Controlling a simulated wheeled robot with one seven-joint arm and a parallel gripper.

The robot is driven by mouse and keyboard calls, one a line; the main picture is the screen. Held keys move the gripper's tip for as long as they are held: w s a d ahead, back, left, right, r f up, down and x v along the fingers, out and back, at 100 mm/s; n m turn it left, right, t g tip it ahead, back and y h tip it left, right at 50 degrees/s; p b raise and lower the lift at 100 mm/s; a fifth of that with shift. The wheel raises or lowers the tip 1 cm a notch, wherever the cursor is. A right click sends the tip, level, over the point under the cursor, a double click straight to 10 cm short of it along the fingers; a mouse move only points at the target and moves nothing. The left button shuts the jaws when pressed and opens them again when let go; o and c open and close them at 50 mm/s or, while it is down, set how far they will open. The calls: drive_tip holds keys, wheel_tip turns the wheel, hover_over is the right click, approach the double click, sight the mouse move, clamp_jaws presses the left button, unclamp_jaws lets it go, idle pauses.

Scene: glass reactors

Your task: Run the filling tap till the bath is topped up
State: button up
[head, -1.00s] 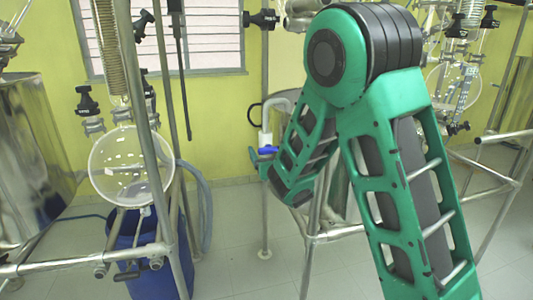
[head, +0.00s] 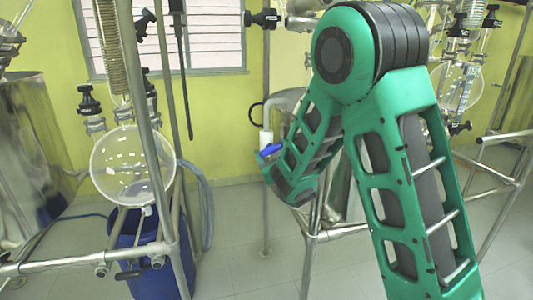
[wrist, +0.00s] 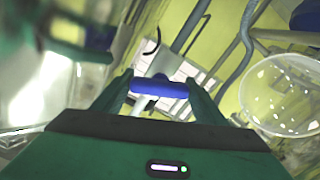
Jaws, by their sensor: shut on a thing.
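The filling tap (head: 266,138) is a white pipe end with a blue handle (head: 270,151), just left of my green arm in the head view. The handle now sits at a slant there. In the wrist view my gripper (wrist: 160,84) is shut on the blue handle (wrist: 160,90), with one dark green finger at each end of it. A pale stem (wrist: 141,104) runs down from the handle. A pale, rounded metal vessel (head: 285,98) shows partly behind my arm; I cannot tell whether it is the bath. No water level is visible.
A round glass flask (head: 132,168) hangs in a metal frame on the left, above a blue drum (head: 150,262). A large steel vessel (head: 30,150) stands at the far left. More glassware and frame bars stand at the right. Tiled floor is open between the frames.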

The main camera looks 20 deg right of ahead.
drive_tip(key=n, duration=0.7)
idle(0.6)
drive_tip(key=shift+f, duration=0.1)
drive_tip(key=o, duration=1.1)
drive_tip(key=shift+c, duration=0.2)
